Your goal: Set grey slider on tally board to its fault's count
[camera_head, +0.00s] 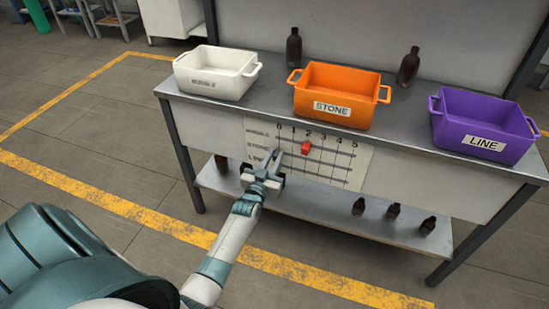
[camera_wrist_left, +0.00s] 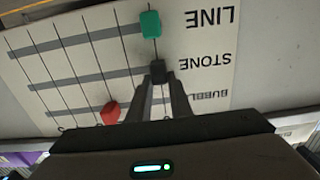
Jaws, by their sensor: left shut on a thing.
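The white tally board (camera_head: 335,165) hangs on the bench front, with columns 0 to 5 and rows BUBBLE, STONE and LINE. It appears upside down in the left wrist view (camera_wrist_left: 210,85). The dark grey slider (camera_wrist_left: 158,70) is on the STONE row near the 0 end, between my left fingertips. My left gripper (camera_head: 272,160) is shut on it; in the head view the gripper hides it. The red slider (camera_head: 306,147) is on the BUBBLE row, near column 2. The teal slider (camera_wrist_left: 150,24) is at the label end of the LINE row. My right gripper is out of view.
A white bin (camera_head: 215,75), orange STONE bin (camera_head: 335,98) and purple LINE bin (camera_head: 480,125) stand on the bench; their contents are not visible. Amber bottles (camera_head: 294,47) (camera_head: 409,67) stand behind them. Several bottles (camera_head: 393,211) are on the lower shelf.

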